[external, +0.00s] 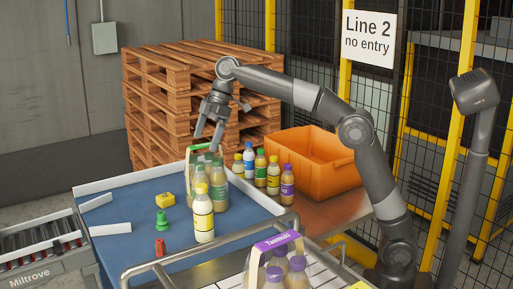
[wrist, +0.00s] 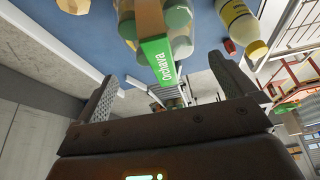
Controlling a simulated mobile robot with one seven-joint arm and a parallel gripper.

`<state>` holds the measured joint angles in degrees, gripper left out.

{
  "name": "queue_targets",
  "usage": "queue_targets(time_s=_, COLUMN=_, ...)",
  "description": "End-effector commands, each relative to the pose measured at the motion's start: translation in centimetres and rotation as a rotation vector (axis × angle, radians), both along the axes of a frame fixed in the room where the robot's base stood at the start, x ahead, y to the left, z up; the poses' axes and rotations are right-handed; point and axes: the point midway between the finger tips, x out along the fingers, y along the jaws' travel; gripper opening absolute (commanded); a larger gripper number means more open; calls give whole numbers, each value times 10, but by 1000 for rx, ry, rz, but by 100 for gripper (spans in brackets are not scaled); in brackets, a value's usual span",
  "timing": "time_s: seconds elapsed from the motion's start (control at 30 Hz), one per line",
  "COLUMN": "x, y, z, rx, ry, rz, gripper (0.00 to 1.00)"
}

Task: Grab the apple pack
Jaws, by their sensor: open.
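A carrier pack of green-capped bottles (external: 219,187) stands on the blue surface, its handle band green on top. I take it for the apple pack, though no fruit name is readable. In the wrist view its green band (wrist: 157,62) reads "Ochava", above green-capped bottles (wrist: 178,18). My gripper (external: 208,138) is open and empty, just above the pack in the external view. In the wrist view the fingers (wrist: 167,88) are apart, with the band's near end between them in the picture; I cannot tell whether they touch it. A yellow-labelled bottle (external: 203,217) hides part of the pack.
Single bottles (external: 260,168) stand right, beside an orange crate (external: 325,178). A purple-banded pack (external: 276,241) is in front, near a metal rail. Pallets (external: 160,100) are stacked behind.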

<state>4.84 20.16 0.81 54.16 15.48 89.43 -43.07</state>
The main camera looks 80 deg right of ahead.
Motion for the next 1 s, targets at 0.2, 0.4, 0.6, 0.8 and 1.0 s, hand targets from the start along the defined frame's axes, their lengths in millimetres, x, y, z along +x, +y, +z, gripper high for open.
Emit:
queue_targets(time_s=0.2, x=4, y=8, z=-21, rx=-1, ry=3, rz=1, gripper=100)
queue_targets(time_s=0.4, x=11, y=16, z=-44, rx=0, ry=0, rz=1, gripper=100)
queue_targets(time_s=0.6, x=13, y=17, z=-49, rx=-1, ry=-1, rz=0, gripper=100)
queue_targets(time_s=0.8, x=13, y=16, z=-49, rx=-1, ry=-1, rz=0, gripper=100)
queue_targets(time_s=1.0, x=13, y=16, z=-51, rx=-1, ry=-1, rz=0, gripper=100)
